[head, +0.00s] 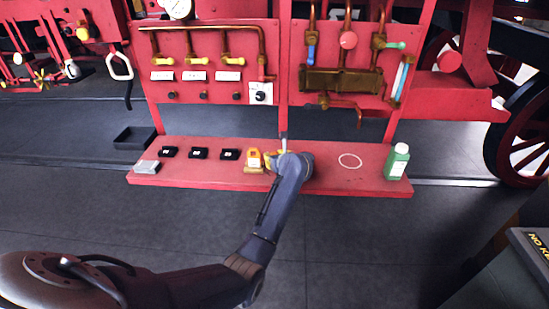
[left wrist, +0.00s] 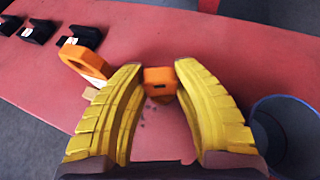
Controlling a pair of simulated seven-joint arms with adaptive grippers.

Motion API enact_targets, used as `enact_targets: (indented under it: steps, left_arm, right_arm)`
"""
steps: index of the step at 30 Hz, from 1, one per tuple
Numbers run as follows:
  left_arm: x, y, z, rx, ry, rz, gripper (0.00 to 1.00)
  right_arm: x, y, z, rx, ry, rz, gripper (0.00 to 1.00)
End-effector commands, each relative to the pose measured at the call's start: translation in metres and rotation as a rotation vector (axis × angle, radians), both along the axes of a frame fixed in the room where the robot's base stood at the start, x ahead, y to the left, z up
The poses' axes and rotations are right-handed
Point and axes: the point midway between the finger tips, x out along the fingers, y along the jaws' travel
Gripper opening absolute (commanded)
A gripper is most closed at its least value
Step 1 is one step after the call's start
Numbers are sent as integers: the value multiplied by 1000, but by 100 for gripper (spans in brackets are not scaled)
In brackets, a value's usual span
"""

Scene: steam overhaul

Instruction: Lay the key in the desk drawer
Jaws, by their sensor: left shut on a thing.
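My left gripper (head: 270,160) is low over the middle of the red shelf (head: 330,180). In the left wrist view its yellow fingers (left wrist: 160,90) are closed on a small orange block (left wrist: 159,76) with a dark slot, held at the fingertips. I cannot tell whether this block is part of the key; no key shape shows clearly. Just left of the fingers is an orange piece with a round hole (left wrist: 78,60), which also shows in the head view (head: 254,156). The desk drawer is not seen. My right gripper is not in view.
Several black holders (head: 198,153) and a grey block (head: 147,167) lie on the shelf's left part. Red panels with pipes and valves rise behind. A grey edge with yellow lettering (head: 530,246) is at lower right.

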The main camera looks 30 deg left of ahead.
Motion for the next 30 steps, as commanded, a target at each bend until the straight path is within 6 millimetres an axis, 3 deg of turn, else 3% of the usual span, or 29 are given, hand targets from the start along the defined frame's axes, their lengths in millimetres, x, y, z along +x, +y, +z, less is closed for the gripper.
enact_targets:
  steps: [8,9,14,24,30]
  left_arm:
    - [0,0,-3,0,0,1,0]
    - [0,0,-3,0,1,1,35]
    - [0,0,-3,0,0,1,53]
    - [0,0,2,0,-1,0,53]
    - [-15,-17,13,-3,-2,0,53]
  right_arm:
    - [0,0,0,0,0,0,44]
    - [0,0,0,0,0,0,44]
    - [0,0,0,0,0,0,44]
    - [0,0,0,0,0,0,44]
    - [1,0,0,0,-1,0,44]
